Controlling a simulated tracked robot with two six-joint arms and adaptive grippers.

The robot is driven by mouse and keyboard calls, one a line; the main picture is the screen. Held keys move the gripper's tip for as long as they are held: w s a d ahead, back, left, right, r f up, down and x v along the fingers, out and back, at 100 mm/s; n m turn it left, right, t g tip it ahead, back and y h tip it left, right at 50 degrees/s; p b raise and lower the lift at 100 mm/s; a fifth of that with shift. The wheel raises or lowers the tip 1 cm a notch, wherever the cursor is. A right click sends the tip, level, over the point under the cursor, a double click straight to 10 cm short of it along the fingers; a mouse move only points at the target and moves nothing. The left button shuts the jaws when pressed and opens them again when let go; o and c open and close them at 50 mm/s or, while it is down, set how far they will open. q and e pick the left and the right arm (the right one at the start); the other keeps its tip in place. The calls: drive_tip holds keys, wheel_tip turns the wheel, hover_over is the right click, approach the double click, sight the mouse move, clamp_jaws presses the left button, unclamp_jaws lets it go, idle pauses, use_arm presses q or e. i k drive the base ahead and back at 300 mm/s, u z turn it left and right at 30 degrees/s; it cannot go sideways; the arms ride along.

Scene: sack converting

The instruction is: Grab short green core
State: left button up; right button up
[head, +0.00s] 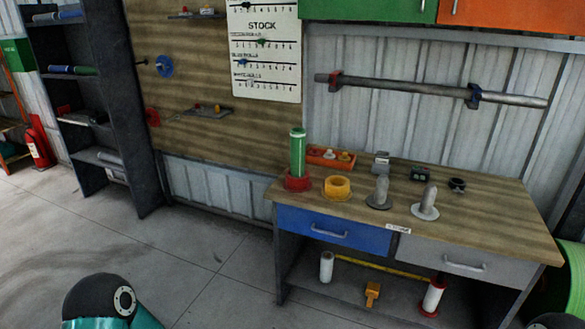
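A short green core (298,153) stands upright on the left end of the workbench (470,215). Its lower end sits in a red ring-shaped holder (297,181), which hides its base. Neither gripper shows in the head view.
Beside the core are a yellow ring holder (337,188), an orange tray (331,158) of small parts and two grey spindles (380,193). A shelf rack (122,100) stands at left. The floor (200,265) before the bench is clear.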

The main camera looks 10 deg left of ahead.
sight(297, 134)
drive_tip(key=u, duration=0.25)
drive_tip(key=i, duration=0.4)
drive_tip(key=u, duration=0.65)
drive_tip(key=i, duration=1.6)
drive_tip(key=z, duration=0.9)
